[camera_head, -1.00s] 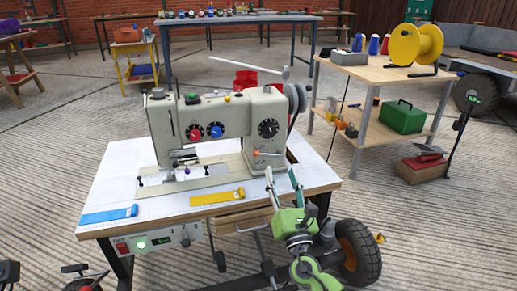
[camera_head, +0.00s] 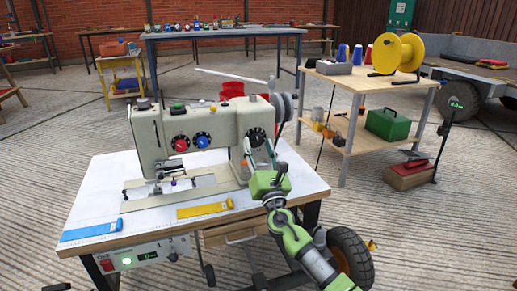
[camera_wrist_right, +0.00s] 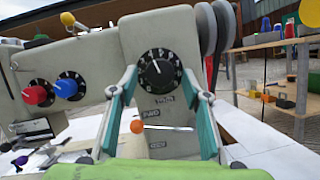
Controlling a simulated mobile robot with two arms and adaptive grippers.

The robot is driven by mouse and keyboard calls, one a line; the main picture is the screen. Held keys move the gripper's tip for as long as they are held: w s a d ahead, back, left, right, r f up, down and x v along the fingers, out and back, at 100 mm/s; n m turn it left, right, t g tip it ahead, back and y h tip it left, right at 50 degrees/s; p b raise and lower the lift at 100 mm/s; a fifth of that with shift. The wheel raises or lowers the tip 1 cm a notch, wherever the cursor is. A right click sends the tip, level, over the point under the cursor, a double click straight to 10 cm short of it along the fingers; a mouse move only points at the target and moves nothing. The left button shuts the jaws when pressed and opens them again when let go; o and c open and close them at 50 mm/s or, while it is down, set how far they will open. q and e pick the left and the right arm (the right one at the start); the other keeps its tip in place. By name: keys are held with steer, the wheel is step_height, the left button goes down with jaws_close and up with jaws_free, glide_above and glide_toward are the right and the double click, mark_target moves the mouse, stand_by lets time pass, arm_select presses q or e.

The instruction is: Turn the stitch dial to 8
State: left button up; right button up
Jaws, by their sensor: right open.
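The grey sewing machine (camera_head: 200,135) stands on a white-topped table. On its right end is a black dial (camera_wrist_right: 158,68) with white marks around its rim; it also shows in the head view (camera_head: 256,138). Its white pointer line points up and slightly left; the numbers are too small to read. My right gripper (camera_wrist_right: 160,92) is open, its teal fingers apart on either side of the dial's lower part, with nothing held. Whether the fingertips touch the dial I cannot tell. In the head view the right gripper (camera_head: 258,160) is in front of the machine's right end. My left gripper is not in view.
A lever with an orange ball (camera_wrist_right: 137,127) sticks out below the dial, between the fingers. A red knob (camera_wrist_right: 35,95) and a blue knob (camera_wrist_right: 66,88) are to the left. Grey handwheels (camera_wrist_right: 215,30) are at the right. A blue strip (camera_head: 92,232) and yellow strip (camera_head: 205,208) lie in front.

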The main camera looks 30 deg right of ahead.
steer(key=shift+w, duration=0.15)
steer(key=c, duration=1.1)
